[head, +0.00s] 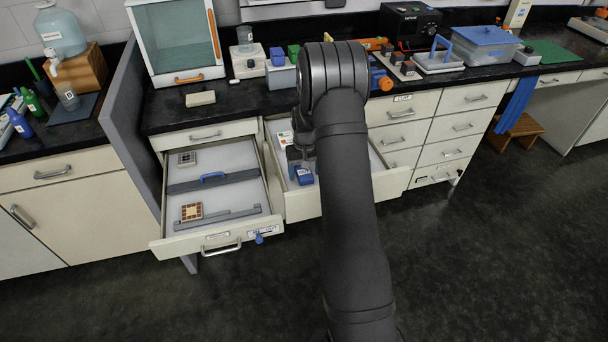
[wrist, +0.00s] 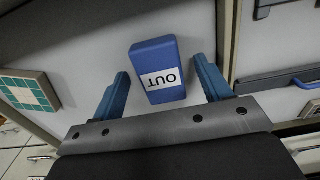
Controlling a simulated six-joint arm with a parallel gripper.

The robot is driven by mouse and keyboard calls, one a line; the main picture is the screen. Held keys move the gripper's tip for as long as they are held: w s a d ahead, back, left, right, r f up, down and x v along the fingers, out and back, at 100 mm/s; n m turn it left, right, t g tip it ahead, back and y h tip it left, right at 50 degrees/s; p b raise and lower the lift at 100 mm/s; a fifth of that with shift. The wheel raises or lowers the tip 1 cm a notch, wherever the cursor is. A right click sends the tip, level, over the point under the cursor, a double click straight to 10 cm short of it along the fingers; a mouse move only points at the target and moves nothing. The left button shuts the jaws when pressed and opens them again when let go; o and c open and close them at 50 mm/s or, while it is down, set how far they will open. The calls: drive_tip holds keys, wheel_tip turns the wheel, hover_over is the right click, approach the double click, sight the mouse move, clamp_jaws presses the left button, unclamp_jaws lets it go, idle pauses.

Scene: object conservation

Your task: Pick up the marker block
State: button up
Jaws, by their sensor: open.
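A blue block with a white label reading OUT, which I take as the marker block (wrist: 158,60), lies on the pale floor of the open right drawer (head: 300,208). The block also shows in the head view (head: 304,176), beside my arm. My gripper (wrist: 162,70) is open. Its two blue fingers stand on either side of the block in the wrist view, with gaps between fingers and block. The block's lower edge reaches between the fingers. I cannot tell the height of the fingertips above the drawer floor. In the head view my arm partly hides the gripper and this drawer.
A tile with teal squares (wrist: 28,92) lies near the block in the same drawer. The open left drawer (head: 165,244) holds a grey divider with a blue handle (head: 213,177) and a brown-patterned tile (head: 191,211). Drawer walls stand close around the gripper.

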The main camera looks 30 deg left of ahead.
drive_tip(key=c, duration=1.1)
drive_tip(key=shift+o, duration=0.2)
drive_tip(key=shift+r, duration=0.15)
